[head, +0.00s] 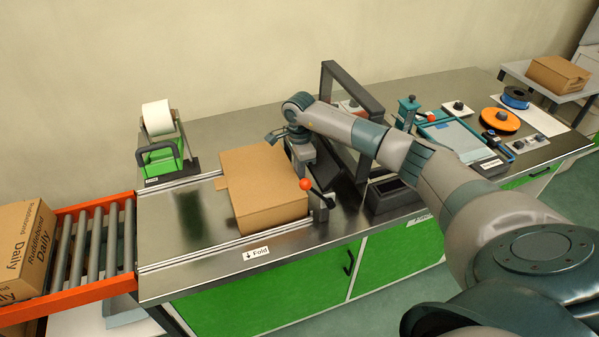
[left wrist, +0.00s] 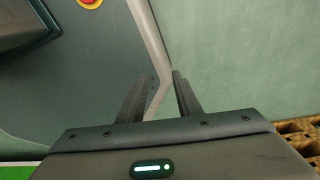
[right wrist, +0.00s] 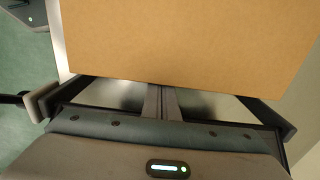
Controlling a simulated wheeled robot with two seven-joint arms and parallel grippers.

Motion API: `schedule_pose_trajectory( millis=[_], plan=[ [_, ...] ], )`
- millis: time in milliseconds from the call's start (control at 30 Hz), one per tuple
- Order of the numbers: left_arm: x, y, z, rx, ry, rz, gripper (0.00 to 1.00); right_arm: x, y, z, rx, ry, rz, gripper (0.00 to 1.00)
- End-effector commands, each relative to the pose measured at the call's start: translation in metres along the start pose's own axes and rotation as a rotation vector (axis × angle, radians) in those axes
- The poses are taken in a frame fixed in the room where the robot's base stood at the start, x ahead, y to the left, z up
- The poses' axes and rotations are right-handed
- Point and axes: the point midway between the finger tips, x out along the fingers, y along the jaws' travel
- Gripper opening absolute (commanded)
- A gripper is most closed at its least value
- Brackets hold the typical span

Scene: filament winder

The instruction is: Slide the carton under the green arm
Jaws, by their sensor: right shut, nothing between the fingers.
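The brown carton (head: 262,188) lies closed on the steel table between two metal rails, with a flap at its left side. In the right wrist view the carton (right wrist: 190,40) fills the top. My right gripper (right wrist: 162,100) is shut and empty, its fingertips close at the carton's edge; I cannot tell if they touch it. In the head view my right arm reaches the carton's right side, where its fingertips are hard to make out. A tape roll unit with a bright green arm-like part (head: 160,151) stands at the table's back left. My left gripper (left wrist: 160,95) is open and empty.
An orange-framed roller conveyor (head: 90,245) with a printed box (head: 22,250) is at the left. A lever with an orange knob (head: 305,184) and a black frame (head: 345,90) stand right of the carton. Bare table (head: 165,230) lies left of the carton.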

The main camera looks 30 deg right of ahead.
Motion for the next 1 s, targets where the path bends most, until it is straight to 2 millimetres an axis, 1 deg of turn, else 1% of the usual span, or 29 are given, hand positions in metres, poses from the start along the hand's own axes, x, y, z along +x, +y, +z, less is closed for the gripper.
schedule_pose_trajectory(
  millis=[167, 267, 367, 533, 567, 633, 700, 867, 1000],
  plan=[
    [0.001, 0.0, 0.0, 0.0, 0.0, 0.0, 0.31, 0.0, 0.0, 0.001, -0.001, 0.0, 0.0, 0.0],
    [0.006, 0.0, 0.001, 0.0, 0.0, 0.0, 0.31, 0.001, -0.001, 0.01, -0.003, -0.001, -0.002, 0.0],
    [0.015, 0.0, 0.002, 0.0, 0.0, 0.0, 0.31, 0.003, -0.001, 0.029, -0.005, -0.002, -0.004, 0.0],
    [0.037, 0.0, 0.005, 0.0, -0.003, 0.0, 0.31, 0.005, -0.002, 0.077, -0.007, -0.003, -0.004, 0.0],
    [0.04, 0.0, 0.003, 0.0, 0.005, -0.001, 0.31, 0.005, -0.001, 0.085, -0.006, -0.002, -0.004, 0.0],
    [0.043, 0.002, -0.03, 0.003, 0.079, 0.002, 0.31, 0.004, -0.001, 0.102, -0.005, -0.003, -0.003, 0.0],
    [0.044, 0.007, -0.053, 0.003, 0.13, 0.007, 0.31, 0.003, -0.001, 0.115, -0.004, -0.003, -0.003, 0.0],
    [0.044, 0.016, -0.099, 0.004, 0.239, 0.016, 0.31, 0.003, -0.001, 0.143, -0.003, -0.002, -0.002, 0.0],
    [0.04, 0.023, -0.141, 0.004, 0.338, 0.025, 0.31, 0.003, -0.001, 0.166, -0.004, -0.002, -0.002, 0.0]
  ],
)
